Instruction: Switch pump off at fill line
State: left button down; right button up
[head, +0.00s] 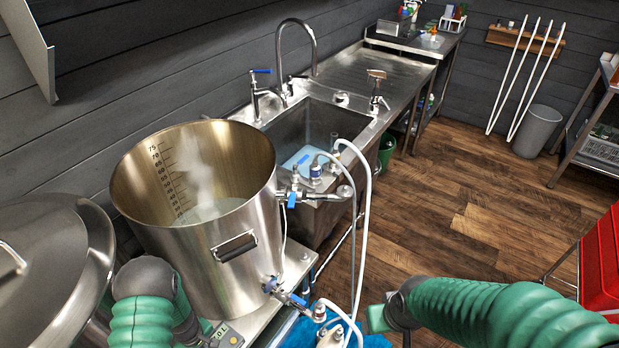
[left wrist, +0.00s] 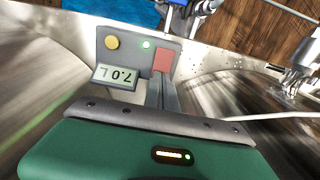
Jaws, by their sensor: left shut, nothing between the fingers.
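A steel kettle (head: 222,240) with a volume scale (head: 165,180) on its inner wall holds steaming liquid low inside. The box also shows at the bottom of the head view (head: 229,338). My left gripper (left wrist: 162,88) is shut and empty, its fingertips close to the red switch; I cannot tell if they touch. My right gripper (head: 376,318) is partly hidden at lower right, its jaw state unclear.
White hoses (head: 362,215) run from the kettle's valves toward the sink (head: 300,130). A large lid or vessel (head: 50,270) stands at left. A red crate (head: 602,262) is at right. The wooden floor (head: 450,190) between is clear.

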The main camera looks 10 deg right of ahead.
pick_arm(q)
jog(key=shift+f, duration=0.2)
dwell(0.5)
jog(key=shift+f+b, duration=0.65)
jog(key=shift+b, duration=0.05)
notch_tip(320, 180, up, 6)
jog(key=p, duration=0.5)
jog(key=shift+r, duration=0.15)
notch_tip(320, 180, up, 11)
jog(key=w+d+m, duration=0.2)
jog(key=d, duration=0.1)
jog(key=s+d+r+m+t, duration=0.1)
jog(key=s+r+m, duration=0.3)
jog(key=r, duration=0.5)
jog(key=s+d+r+m+t, duration=0.1)
jog(key=s+d+r+m, duration=0.2)
jog(key=s+r, duration=0.4)
notch_tip(320, 180, up, 3)
jog(key=shift+d+f+m+t, duration=0.1)
jog(key=shift+d+m+t, duration=0.15)
jog(key=shift+m, duration=0.25)
